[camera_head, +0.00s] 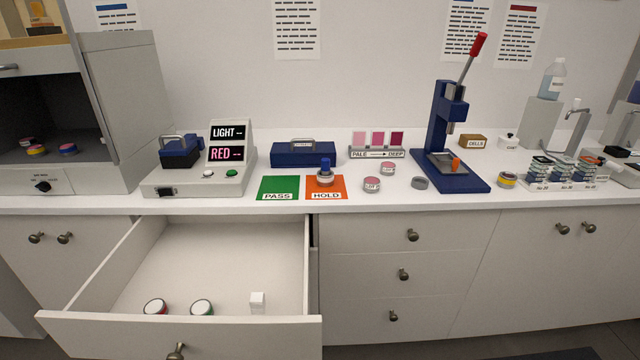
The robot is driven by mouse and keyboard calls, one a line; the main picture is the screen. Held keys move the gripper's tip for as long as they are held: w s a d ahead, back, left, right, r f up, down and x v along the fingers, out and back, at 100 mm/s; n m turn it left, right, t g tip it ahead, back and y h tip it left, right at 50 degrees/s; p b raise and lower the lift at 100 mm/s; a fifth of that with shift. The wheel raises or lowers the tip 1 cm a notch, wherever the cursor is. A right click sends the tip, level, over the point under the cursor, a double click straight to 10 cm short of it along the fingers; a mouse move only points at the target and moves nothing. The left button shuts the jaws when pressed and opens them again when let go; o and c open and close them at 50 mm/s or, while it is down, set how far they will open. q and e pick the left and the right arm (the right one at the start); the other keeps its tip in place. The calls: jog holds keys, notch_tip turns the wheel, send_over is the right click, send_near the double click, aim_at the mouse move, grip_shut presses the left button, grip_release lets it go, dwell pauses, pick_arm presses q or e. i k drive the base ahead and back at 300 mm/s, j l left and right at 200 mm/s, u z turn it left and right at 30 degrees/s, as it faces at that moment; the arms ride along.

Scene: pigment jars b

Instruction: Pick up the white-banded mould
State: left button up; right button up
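I cannot clearly pick out a mould with a white band. Small round pieces that could be moulds are a plain grey one (419,183) left of the blue press, and a yellow-banded one (507,180) to the press's right. In the open drawer (180,335) lie two round pieces with pale tops and dark rims, one reddish (155,306) and one greenish (202,307), beside a small white block (257,299). Several coloured round pieces (67,149) sit inside the grey cabinet at the left. Neither gripper is in view.
The blue lever press (450,125) stands on the counter. A blue-handled piece (325,172) is on the orange HOLD mat (340,182); the green PASS mat (278,183) is bare. Two pink jars (372,185) stand near the swatches. The open drawer juts out in front of the counter.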

aim_at(323, 181)
jog(key=i+l, duration=0.3)
jog(key=l, duration=0.2)
jog(key=i+l, duration=0.45)
jog(key=i, duration=0.15)
jog(key=i+l, duration=0.45)
jog(key=i, duration=0.2)
